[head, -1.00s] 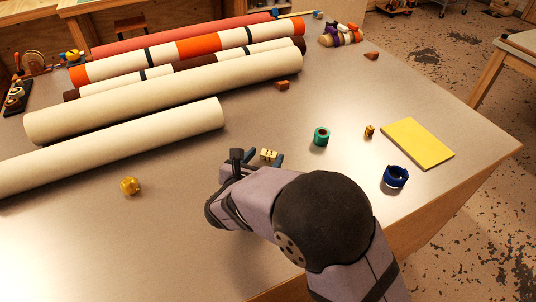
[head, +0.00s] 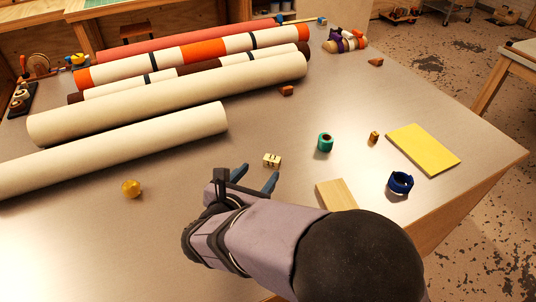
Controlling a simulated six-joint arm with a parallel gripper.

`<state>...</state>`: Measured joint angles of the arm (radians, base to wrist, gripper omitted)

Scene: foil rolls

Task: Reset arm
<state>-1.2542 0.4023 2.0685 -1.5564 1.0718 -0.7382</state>
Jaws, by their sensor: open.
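My gripper (head: 255,178) is open and empty over the front middle of the table. Its two blue fingertips are apart and point up the picture. A small cream block with dark marks (head: 272,159) sits just beyond the fingertips, with no finger around it. Several long rolls lie at the back left: a cream roll (head: 120,148) nearest, a longer cream one (head: 170,97) behind it, then white rolls with orange and dark bands (head: 170,55) and a red roll (head: 180,37). My forearm hides the table's front edge.
A wooden block (head: 336,195) lies right of my gripper. A green tape roll (head: 325,142), blue ring (head: 400,183), yellow pad (head: 424,149) and small brown piece (head: 374,137) are further right. The table middle beyond is clear.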

